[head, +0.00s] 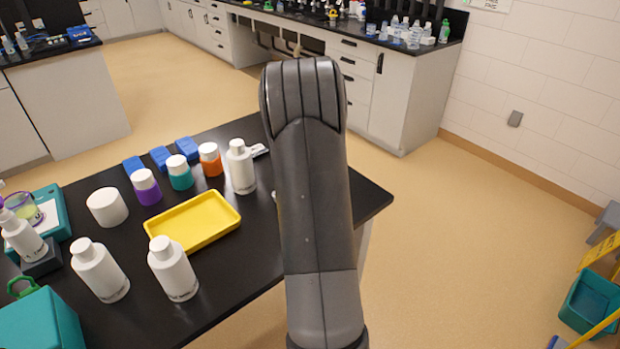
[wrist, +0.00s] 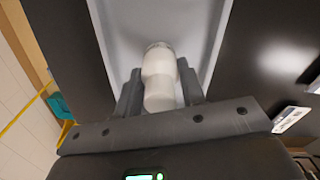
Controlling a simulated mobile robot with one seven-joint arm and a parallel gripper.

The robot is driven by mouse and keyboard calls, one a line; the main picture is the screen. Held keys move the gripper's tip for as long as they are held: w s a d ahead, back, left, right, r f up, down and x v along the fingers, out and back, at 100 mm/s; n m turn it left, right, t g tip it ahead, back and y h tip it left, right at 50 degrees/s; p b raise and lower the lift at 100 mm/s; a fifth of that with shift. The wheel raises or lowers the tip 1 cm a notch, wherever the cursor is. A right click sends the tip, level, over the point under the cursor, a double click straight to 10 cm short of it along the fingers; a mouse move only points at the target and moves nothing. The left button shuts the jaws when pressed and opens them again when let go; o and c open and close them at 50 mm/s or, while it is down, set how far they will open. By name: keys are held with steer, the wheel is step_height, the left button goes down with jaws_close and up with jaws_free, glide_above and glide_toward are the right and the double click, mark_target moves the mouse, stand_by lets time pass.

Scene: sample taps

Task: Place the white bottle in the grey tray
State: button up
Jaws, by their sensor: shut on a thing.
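In the wrist view a white bottle (wrist: 159,62) stands out between the two dark fingers of my gripper (wrist: 161,86), which is shut on it. The light grey tray (wrist: 207,42) lies beyond and around the bottle in that view, with the bottle over its inside. I cannot tell whether the bottle touches the tray floor. In the head view my arm hides the gripper, the held bottle and the grey tray.
The black table (head: 345,190) also holds a yellow tray (head: 195,222), several other white bottles (head: 173,270), a white round container (head: 107,207), purple (head: 146,187), teal (head: 179,173) and orange (head: 210,160) labelled jars, and blue blocks (head: 160,157). A teal box (head: 42,322) is at front left.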

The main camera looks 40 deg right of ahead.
steer(key=o, duration=1.1)
steer(key=shift+f, duration=0.1)
steer(key=shift+c, duration=0.2)
step_height(320, 180, up, 12)
steer(key=shift+r, duration=0.15)
steer(key=shift+a+r, duration=0.15)
steer(key=s+a+r+n+t, duration=0.1)
steer(key=s+a+r+n, duration=0.15)
steer(key=a, duration=0.45)
steer(key=s+a+r+n+t, duration=0.1)
steer(key=s+a+r+n, duration=0.2)
steer(key=a, duration=0.4)
steer(key=s+a+r+n+t, duration=0.1)
steer(key=s+a+r, duration=0.25)
steer(key=a, duration=0.45)
steer(key=s+a+f+n+t, duration=0.2)
steer(key=s+a+n, duration=0.5)
steer(key=s+a, duration=0.5)
steer(key=shift+s+a+t, duration=0.3)
steer(key=shift+s+a, duration=0.05)
steer(key=shift+s, duration=0.9)
